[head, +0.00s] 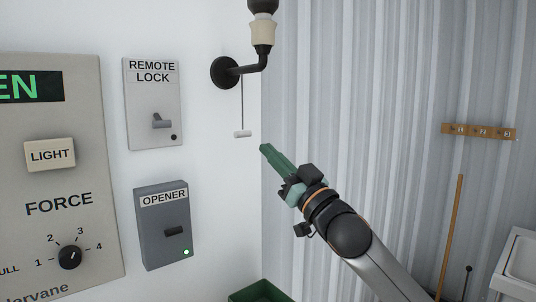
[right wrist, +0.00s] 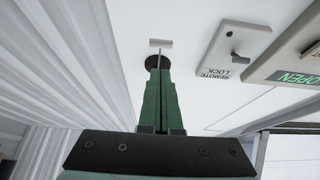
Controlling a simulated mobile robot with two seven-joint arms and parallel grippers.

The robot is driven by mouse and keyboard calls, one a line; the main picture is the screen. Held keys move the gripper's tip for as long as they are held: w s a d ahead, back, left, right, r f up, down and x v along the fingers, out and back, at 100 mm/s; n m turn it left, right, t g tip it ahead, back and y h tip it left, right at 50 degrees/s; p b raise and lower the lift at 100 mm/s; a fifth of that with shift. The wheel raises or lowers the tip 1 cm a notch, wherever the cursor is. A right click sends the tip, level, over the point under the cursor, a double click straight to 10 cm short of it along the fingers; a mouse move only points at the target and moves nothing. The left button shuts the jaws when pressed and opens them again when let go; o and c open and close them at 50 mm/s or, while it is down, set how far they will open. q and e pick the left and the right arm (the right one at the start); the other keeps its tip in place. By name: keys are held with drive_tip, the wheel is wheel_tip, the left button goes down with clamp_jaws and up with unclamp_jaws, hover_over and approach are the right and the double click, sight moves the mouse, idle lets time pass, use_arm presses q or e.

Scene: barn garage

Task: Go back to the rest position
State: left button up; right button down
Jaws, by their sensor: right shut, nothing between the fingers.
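My right gripper (head: 268,152) has green fingers and is raised in front of the wall, pointing up and left. Its fingers are together and hold nothing; they also show in the right wrist view (right wrist: 160,88). The fingertips are apart from a pull cord with a small white handle (head: 242,134), which hangs just above and left of them in the head view. In the right wrist view the handle (right wrist: 160,43) shows beyond the fingertips. My left gripper is in neither view.
A wall lamp (head: 224,71) holds the cord. Left are a remote lock box (head: 152,104), an opener box (head: 164,225) with a lit green light, and a large panel (head: 90,150). A green bin (head: 262,291) is below.

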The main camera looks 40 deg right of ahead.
idle(0.4)
drive_tip(key=s+a+f+g+h, duration=0.1)
drive_tip(key=a+f+g, duration=0.15)
drive_tip(key=f, duration=0.85)
drive_tip(key=s+a+f+g, duration=0.15)
drive_tip(key=f+g, duration=0.25)
drive_tip(key=f, duration=0.7)
drive_tip(key=s+a+f+g+h, duration=0.1)
drive_tip(key=a+f+g, duration=0.15)
drive_tip(key=f, duration=0.95)
drive_tip(key=s+a+f+g, duration=0.35)
drive_tip(key=s+f, duration=0.25)
drive_tip(key=s, duration=0.3)
drive_tip(key=s+a+f+n+g, duration=0.15)
drive_tip(key=s+f+g, duration=0.25)
drive_tip(key=s+f, duration=0.4)
drive_tip(key=s+a+f+g, duration=0.3)
drive_tip(key=s+f+g, duration=0.15)
drive_tip(key=s, duration=0.45)
drive_tip(key=w+a+f+t+y, duration=0.1)
drive_tip(key=w+a+f+t, duration=0.1)
drive_tip(key=f, duration=0.3)
drive_tip(key=w+a+f+t+y, duration=0.1)
drive_tip(key=w+a+f+t, duration=0.1)
drive_tip(key=f+t, duration=0.2)
wheel_tip(320, 180, down, 2)
drive_tip(key=shift+w+f+t+y, duration=0.2)
drive_tip(key=shift+w+t+y, duration=0.1)
drive_tip(key=shift+w+y, duration=0.1)
